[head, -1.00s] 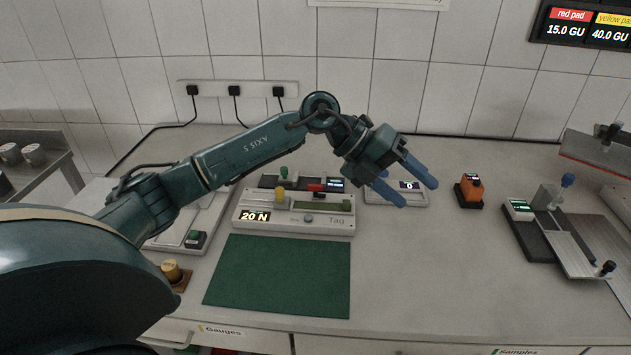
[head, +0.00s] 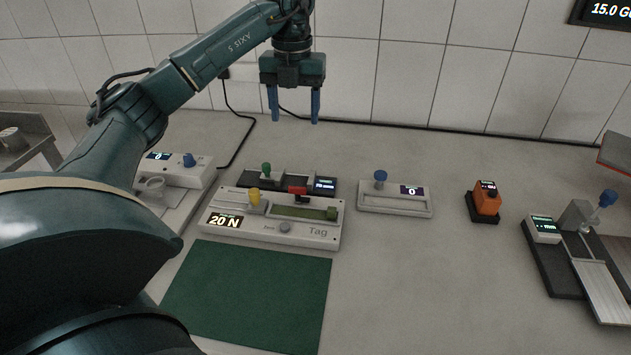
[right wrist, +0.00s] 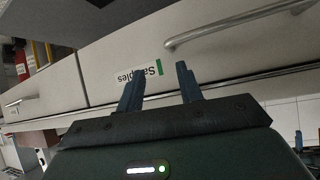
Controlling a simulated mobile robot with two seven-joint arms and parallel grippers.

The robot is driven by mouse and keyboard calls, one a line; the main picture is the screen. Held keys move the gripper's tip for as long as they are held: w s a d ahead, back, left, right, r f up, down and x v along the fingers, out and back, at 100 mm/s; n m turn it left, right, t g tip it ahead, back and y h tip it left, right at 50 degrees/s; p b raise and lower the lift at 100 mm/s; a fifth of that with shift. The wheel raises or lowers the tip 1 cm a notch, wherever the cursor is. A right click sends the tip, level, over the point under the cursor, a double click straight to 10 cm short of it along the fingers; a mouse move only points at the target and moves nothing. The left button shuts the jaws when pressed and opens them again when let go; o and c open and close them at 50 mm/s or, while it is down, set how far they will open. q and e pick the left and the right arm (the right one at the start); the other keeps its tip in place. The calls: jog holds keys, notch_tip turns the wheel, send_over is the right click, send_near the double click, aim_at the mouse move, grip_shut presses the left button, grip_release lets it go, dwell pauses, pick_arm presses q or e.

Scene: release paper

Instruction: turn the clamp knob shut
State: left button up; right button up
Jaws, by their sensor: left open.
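Several coloured knobs stand on the bench devices, and I cannot tell which is the clamp knob. A yellow knob (head: 254,197) and a green knob (head: 266,169) are on and behind the tester (head: 285,228) marked 20 N. Blue knobs show on the small grey device (head: 380,177), on the left device (head: 189,160) and on the right fixture (head: 607,197). My left gripper (head: 294,119) is open and empty, fingers down, high above the back of the bench. My right gripper (right wrist: 158,68) is open and empty before a drawer front.
A green mat (head: 250,295) lies in front of the tester. An orange block device (head: 486,201) stands to the right. The bench between the mat and the right fixture is clear. The drawer (right wrist: 150,80) labelled Samples has a bar handle (right wrist: 235,22).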

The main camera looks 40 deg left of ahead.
pick_arm(q)
jog(key=b, duration=0.4)
send_over(297, 187)
notch_tip(297, 187, down, 4)
jog(key=f, duration=0.1)
notch_tip(297, 187, down, 13)
jog(key=shift+f, duration=0.15)
jog(key=shift+c, duration=0.2)
jog(key=c, duration=1)
